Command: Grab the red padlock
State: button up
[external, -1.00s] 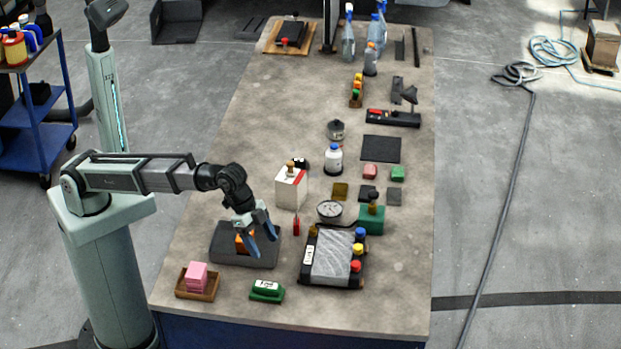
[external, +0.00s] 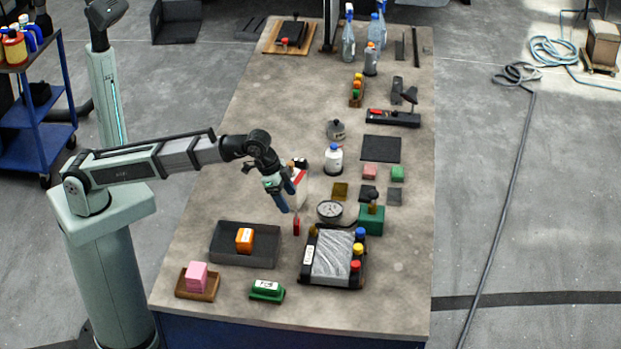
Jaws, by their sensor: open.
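Nothing shows between the fingers.
An orange block (external: 244,239) sits in a dark tray (external: 222,246) to the left. The bench's left middle is clear.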

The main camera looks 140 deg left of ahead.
aim_at(298, 222)
jog(key=shift+x, duration=4.8)
jog(key=shift+d, duration=0.2)
jog(key=shift+c, duration=0.3)
jog(key=c, duration=1.1)
